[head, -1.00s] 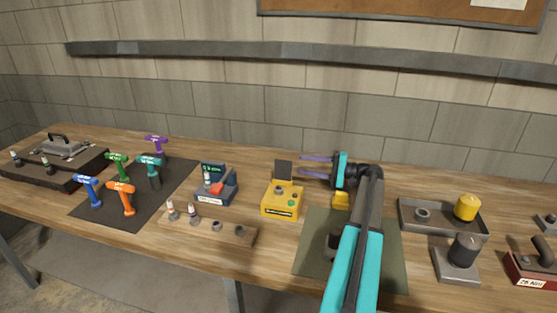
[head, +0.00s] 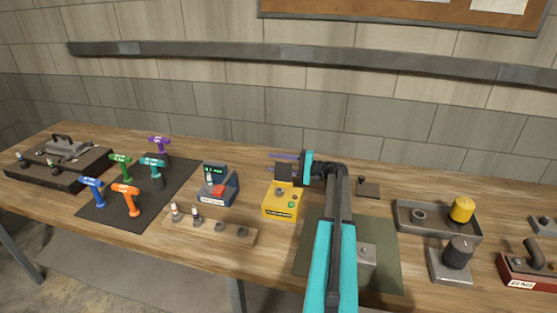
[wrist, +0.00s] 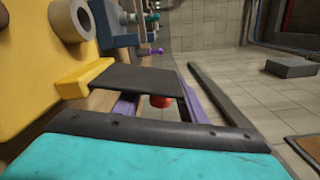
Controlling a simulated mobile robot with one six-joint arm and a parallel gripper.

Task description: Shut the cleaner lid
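The yellow cleaner (head: 281,203) stands on the bench in the middle of the head view. Its dark flat lid (head: 283,172) stands up, open, at the back edge. In the wrist view the lid (wrist: 135,78) sticks out from the yellow body (wrist: 30,75). My gripper (head: 274,164) reaches in from the right, with its purple fingers behind the lid. In the wrist view the fingers are apart, with the lid partly covering them and nothing held between them. I cannot tell whether they touch the lid.
A blue device (head: 217,188) stands left of the cleaner, and a wooden block (head: 206,228) with sockets lies in front. A green mat (head: 388,265) and a grey tray (head: 435,233) lie to the right. Several coloured drivers stand on a dark mat (head: 177,183) at left.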

